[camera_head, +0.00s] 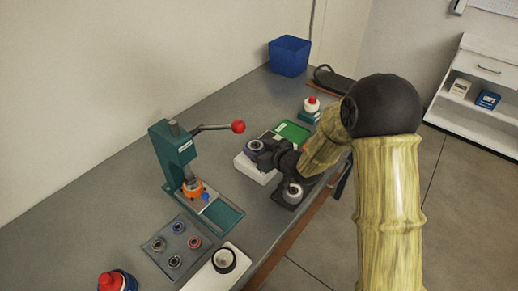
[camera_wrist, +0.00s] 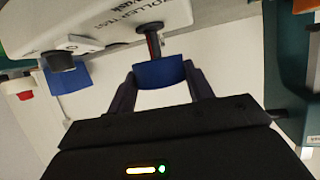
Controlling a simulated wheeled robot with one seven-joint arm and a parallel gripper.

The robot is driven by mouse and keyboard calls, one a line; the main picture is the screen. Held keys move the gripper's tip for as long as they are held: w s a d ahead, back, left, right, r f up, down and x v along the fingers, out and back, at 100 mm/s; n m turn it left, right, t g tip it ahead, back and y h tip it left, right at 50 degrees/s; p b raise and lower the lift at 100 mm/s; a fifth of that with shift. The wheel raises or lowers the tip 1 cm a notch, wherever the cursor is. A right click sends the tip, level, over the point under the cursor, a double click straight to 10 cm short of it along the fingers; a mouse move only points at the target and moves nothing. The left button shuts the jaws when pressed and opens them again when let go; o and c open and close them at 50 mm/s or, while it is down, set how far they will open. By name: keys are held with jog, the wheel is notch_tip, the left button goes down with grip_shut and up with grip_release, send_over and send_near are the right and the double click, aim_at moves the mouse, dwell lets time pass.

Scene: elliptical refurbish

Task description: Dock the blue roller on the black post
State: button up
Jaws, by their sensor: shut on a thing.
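My gripper (camera_wrist: 160,85) is shut on the blue roller (camera_wrist: 158,73), which sits between its two fingers in the wrist view. A slim dark post with a reddish side (camera_wrist: 152,42) extends from the white roller-test unit (camera_wrist: 110,20) toward the roller; I cannot tell whether the roller is around it or only in line with it. A short black post (camera_wrist: 62,62) is on the same unit, to the left and apart from the roller. In the head view my gripper (camera_head: 262,150) is over the white unit (camera_head: 256,173), partly hiding it.
A teal press (camera_head: 172,150) with a red-knobbed lever (camera_head: 238,127) stands left of the unit. A grey tray (camera_head: 160,262) of several rollers lies in front. A black block with a pale roller (camera_head: 292,192) is near the bench edge. A blue bin (camera_head: 289,56) stands behind.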

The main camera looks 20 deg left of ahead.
jog(key=shift+r+p, duration=0.35)
jog(key=shift+r, duration=0.3)
dwell(0.8)
jog(key=o, duration=0.8)
jog(key=shift+c, duration=0.2)
jog(key=p+v, duration=0.1)
jog(key=v, duration=1)
jog(key=shift+p, duration=0.35)
jog(key=shift+d, duration=0.1)
dwell(0.4)
